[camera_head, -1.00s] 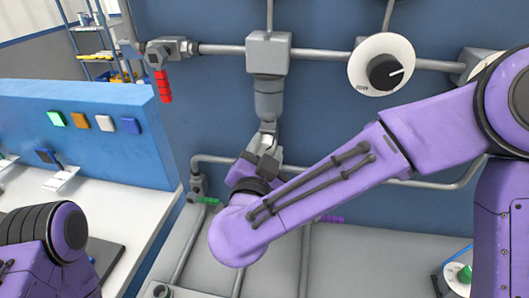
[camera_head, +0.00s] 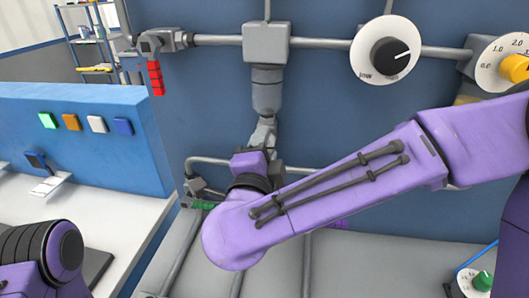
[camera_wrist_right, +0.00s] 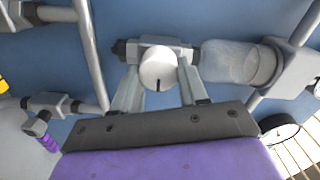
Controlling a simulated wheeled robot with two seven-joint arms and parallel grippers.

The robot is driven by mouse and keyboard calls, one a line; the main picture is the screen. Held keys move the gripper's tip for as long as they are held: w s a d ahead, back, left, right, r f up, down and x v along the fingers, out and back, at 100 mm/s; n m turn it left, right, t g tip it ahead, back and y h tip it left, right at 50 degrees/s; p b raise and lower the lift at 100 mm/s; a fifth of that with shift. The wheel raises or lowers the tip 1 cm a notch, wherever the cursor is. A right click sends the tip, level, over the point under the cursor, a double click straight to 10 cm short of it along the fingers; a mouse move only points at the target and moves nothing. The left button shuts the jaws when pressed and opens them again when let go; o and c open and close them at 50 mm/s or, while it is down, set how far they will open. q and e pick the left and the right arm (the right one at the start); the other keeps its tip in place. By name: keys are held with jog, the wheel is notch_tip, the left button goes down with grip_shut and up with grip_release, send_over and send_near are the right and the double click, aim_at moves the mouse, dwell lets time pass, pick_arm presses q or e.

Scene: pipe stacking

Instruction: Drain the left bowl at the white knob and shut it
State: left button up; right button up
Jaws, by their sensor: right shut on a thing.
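The left bowl (camera_head: 267,92) is a grey cylinder hanging under a square pipe block. It shows in the right wrist view as a cloudy cylinder (camera_wrist_right: 226,63). The white knob (camera_wrist_right: 158,70) is round with a dark slot and sits on a grey fitting at the bowl's lower end. My right gripper (camera_wrist_right: 159,78) has one finger on each side of the knob and is shut on it. In the head view the right gripper (camera_head: 263,132) is just under the bowl, and the knob is hidden. Only part of my left arm shows, at lower left, without its gripper.
A pipe (camera_head: 325,45) runs across the blue wall. A white dial with a black knob (camera_head: 391,56) and a yellow-knobbed dial (camera_head: 515,68) are at right. A red handle (camera_head: 155,78) hangs at left. A blue panel (camera_head: 85,150) has several coloured buttons.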

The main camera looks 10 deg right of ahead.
jog(key=shift+m, duration=0.3)
jog(key=o, duration=1.1)
jog(key=shift+c, duration=0.2)
jog(key=shift+s+a, duration=0.1)
jog(key=b+v, duration=0.2)
jog(key=v, duration=0.8)
jog(key=shift+s+a, duration=0.1)
jog(key=shift+s, duration=0.05)
